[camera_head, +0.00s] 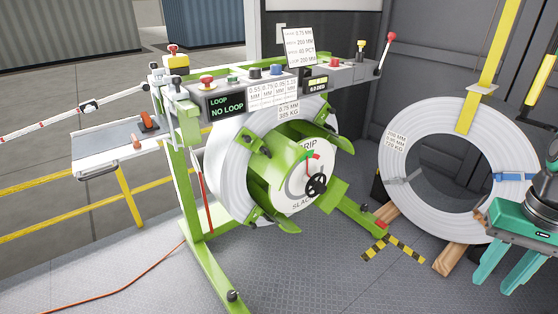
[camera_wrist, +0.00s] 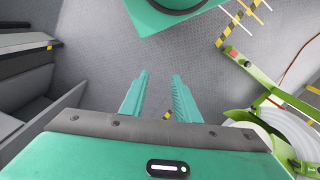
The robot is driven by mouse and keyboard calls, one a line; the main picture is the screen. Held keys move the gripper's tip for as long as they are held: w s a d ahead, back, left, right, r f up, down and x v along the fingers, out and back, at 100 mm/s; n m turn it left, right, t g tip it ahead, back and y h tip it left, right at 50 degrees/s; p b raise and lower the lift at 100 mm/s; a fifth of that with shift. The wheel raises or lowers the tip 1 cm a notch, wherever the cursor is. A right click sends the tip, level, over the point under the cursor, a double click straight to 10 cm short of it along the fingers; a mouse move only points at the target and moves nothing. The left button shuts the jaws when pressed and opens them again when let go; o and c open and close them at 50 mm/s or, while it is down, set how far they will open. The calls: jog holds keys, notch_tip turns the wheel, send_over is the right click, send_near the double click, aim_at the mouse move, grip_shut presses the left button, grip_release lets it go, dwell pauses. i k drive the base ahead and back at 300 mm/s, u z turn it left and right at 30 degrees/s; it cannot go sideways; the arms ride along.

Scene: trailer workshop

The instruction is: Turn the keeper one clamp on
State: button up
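The green decoiler holds a white metal coil (camera_head: 228,165) on its drum. Green keeper arms (camera_head: 256,148) with small dark knobs lie against the coil's face around the drum. I cannot tell which keeper is number one, or how its clamp is set. The round drum face (camera_head: 300,185) is marked GRIP and SLACK and carries a black handwheel (camera_head: 316,184) and a red-and-green pointer. My teal gripper (camera_head: 495,284) is at the far right, well apart from the decoiler. In the wrist view my gripper (camera_wrist: 160,76) is open and empty, above the floor.
A control panel (camera_head: 228,105) reads NO LOOP. An orange cable (camera_head: 120,286) crosses the floor at left.

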aim_at(264, 150)
jog(key=k, duration=1.1)
jog(key=z, duration=0.15)
jog(key=i, duration=1.85)
jog(key=u, duration=0.7)
